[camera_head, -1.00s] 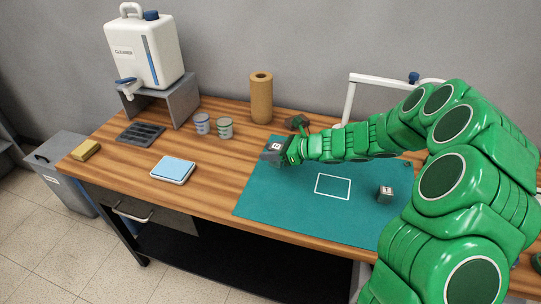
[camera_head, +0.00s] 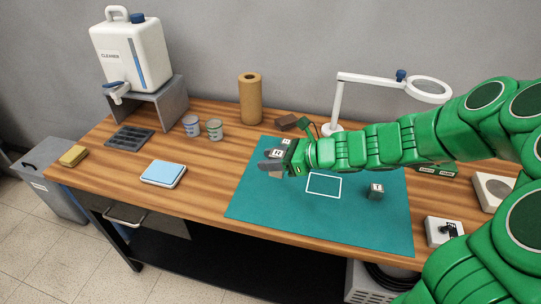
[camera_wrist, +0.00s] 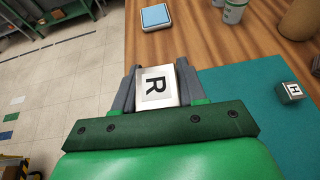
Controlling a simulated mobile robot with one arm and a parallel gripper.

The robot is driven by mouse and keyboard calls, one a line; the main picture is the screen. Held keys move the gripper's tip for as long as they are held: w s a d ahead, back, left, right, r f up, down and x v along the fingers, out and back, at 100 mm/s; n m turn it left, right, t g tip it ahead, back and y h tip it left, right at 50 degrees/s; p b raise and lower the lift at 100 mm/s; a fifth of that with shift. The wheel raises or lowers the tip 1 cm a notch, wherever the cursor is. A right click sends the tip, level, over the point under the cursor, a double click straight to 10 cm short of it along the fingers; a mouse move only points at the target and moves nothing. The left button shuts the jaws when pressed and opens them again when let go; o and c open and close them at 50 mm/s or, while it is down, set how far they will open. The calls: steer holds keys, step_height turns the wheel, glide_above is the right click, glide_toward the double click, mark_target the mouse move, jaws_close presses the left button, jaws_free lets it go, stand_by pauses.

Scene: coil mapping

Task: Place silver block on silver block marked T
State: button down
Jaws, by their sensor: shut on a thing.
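My gripper (camera_head: 274,160) is above the left part of the teal mat (camera_head: 300,205). In the wrist view its jaws (camera_wrist: 156,88) are shut on a silver block (camera_wrist: 157,88) with a white face marked R. The held block also shows in the head view (camera_head: 277,153). The silver block marked T (camera_head: 376,191) sits upright on the mat's right part, apart from my gripper. Another silver block (camera_head: 286,144), seemingly marked H in the wrist view (camera_wrist: 291,91), is on the mat just behind my gripper.
A white outlined rectangle (camera_head: 324,185) on the mat is empty. A magnifier lamp (camera_head: 337,105), a brown roll (camera_head: 250,100) and two cups (camera_head: 214,130) stand behind. A blue-topped scale (camera_head: 163,173) is left of the mat. My arm spans the mat's back right.

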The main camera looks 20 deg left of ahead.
steer(key=shift+s+d+r, duration=0.1)
steer(key=shift+s+d, duration=0.1)
steer(key=s+d+r+m+t, duration=0.2)
steer(key=d, duration=1.3)
steer(key=s+d+r+m+t, duration=0.1)
steer(key=d+r+m+t, duration=0.15)
steer(key=d, duration=1.15)
glide_above(373, 185)
steer(key=shift+n+g+h, duration=0.25)
steer(key=shift+n+h, duration=0.1)
steer(key=shift+h, duration=0.05)
steer(key=shift+f, duration=6.35)
steer(key=shift+f, duration=0.15)
steer(key=c, duration=0.6)
jaws_free()
steer(key=shift+c, duration=0.2)
